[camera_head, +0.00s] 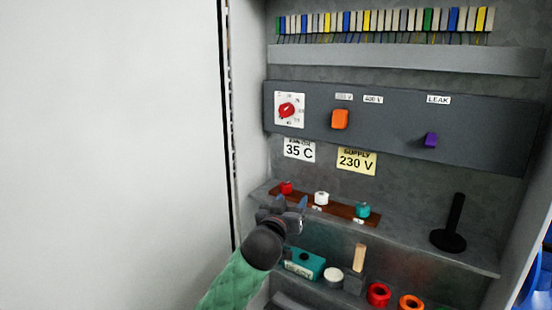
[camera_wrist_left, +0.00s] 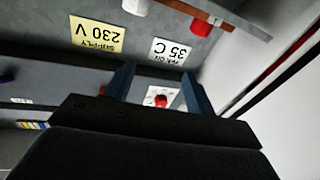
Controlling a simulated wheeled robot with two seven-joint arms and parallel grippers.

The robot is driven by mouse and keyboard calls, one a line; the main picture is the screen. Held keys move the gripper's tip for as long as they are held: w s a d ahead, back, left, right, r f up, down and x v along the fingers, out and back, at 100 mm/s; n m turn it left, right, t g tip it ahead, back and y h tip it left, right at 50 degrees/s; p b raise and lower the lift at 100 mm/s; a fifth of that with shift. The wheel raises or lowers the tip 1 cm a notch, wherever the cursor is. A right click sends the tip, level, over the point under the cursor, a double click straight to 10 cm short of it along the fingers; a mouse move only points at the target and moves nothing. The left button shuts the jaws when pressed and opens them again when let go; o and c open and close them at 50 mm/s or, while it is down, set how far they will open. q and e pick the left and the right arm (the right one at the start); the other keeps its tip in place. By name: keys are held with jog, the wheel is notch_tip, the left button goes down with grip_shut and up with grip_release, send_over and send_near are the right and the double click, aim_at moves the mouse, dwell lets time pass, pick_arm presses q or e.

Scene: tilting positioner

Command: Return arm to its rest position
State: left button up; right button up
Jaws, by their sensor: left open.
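My left arm, in a green quilted sleeve, comes in from the bottom left in the head view. Its gripper (camera_head: 288,208) is in front of the upper shelf, close to the brown strip (camera_head: 333,206) with red, white and teal knobs. Whether it touches the strip is unclear. In the left wrist view the gripper (camera_wrist_left: 158,76) has its two fingers apart, with nothing seen between them but the panel behind. That view is turned over, with the 35 C label (camera_wrist_left: 171,51) upside down. My right gripper is in neither view.
A black upright post (camera_head: 454,225) stands at the right of the upper shelf. The lower shelf holds a teal box (camera_head: 305,264), a red ring (camera_head: 378,294) and an orange ring (camera_head: 411,302). A large white door or panel (camera_head: 110,150) fills the left.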

pick_arm(q)
jog(key=s+a+f+n+g+y, duration=0.1)
jog(key=s+a+f+g+y, duration=0.1)
jog(key=s+a+f, duration=0.55)
jog(key=s+a+f+g+y, duration=0.1)
jog(key=s+a+f+g, duration=0.2)
jog(key=f, duration=0.8)
jog(key=s+a+f+n+g+y, duration=0.15)
jog(key=s+a+f, duration=0.35)
jog(key=f, duration=0.5)
jog(key=s+a+f+m+g+y, duration=0.1)
jog(key=s+a+f+g, duration=0.25)
jog(key=s, duration=0.65)
jog(key=s+a+f+g, duration=0.25)
jog(key=s+f, duration=0.25)
jog(key=s, duration=0.4)
jog(key=s+a+f+m+g+y, duration=0.15)
jog(key=s+a+f, duration=0.3)
jog(key=s, duration=0.55)
jog(key=s+d+f+g, duration=0.1)
jog(key=s+d+f, duration=0.1)
jog(key=f, duration=1.6)
jog(key=s+d+f+n+g, duration=0.1)
jog(key=s+d+f, duration=0.1)
jog(key=f, duration=1.6)
jog(key=shift+s+d+f+h, duration=0.15)
jog(key=shift+d+f+h, duration=0.05)
jog(key=shift+f+h, duration=0.2)
jog(key=shift+a, duration=0.1)
